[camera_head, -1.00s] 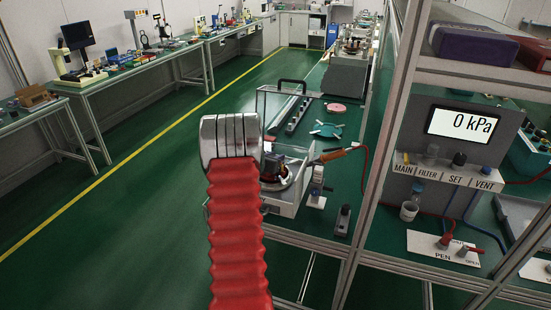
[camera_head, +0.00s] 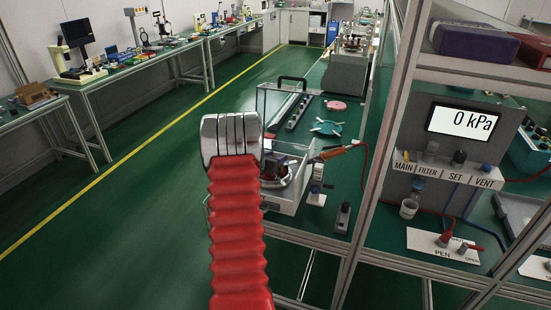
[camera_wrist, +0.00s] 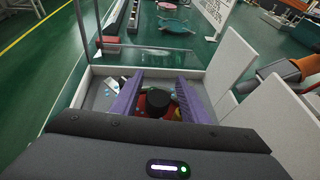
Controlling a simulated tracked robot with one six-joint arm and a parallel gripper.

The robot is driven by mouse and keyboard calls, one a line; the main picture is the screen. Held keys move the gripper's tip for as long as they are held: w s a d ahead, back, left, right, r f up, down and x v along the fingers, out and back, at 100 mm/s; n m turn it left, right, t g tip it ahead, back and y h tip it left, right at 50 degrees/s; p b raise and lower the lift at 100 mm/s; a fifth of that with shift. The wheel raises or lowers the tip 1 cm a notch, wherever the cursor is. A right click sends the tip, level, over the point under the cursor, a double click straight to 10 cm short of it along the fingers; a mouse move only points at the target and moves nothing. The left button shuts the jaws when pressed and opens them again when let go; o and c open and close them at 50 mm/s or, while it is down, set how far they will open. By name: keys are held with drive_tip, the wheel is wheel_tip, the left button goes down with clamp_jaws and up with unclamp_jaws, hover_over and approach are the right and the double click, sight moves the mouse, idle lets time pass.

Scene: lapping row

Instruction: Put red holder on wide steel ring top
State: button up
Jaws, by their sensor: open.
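My gripper (camera_wrist: 158,98) is open in the wrist view, with one purple finger on each side of a black round knob (camera_wrist: 158,102). Red material, likely the red holder (camera_wrist: 174,113), shows in small patches under and beside the knob, between the fingers. Both sit inside a pale open-topped box (camera_wrist: 98,93). The wide steel ring cannot be made out clearly there. In the head view, my arm hides most of the gripper. A round metal plate edge (camera_head: 283,182) shows inside the box beside it, partly hidden.
A clear panel (camera_wrist: 150,55) stands along the box's far side. An orange-handled tool (camera_head: 338,152) lies at the box's right. A pink disc (camera_head: 337,105) and a teal lobed plate (camera_head: 326,128) lie on the green bench beyond. A shelf post (camera_head: 375,150) rises at the right.

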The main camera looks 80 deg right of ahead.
drive_tip(key=shift+w+a+r, duration=0.1)
drive_tip(key=shift+r, duration=0.6)
drive_tip(key=v, duration=1.1)
drive_tip(key=shift+a+r, duration=0.15)
drive_tip(key=shift+a, duration=0.25)
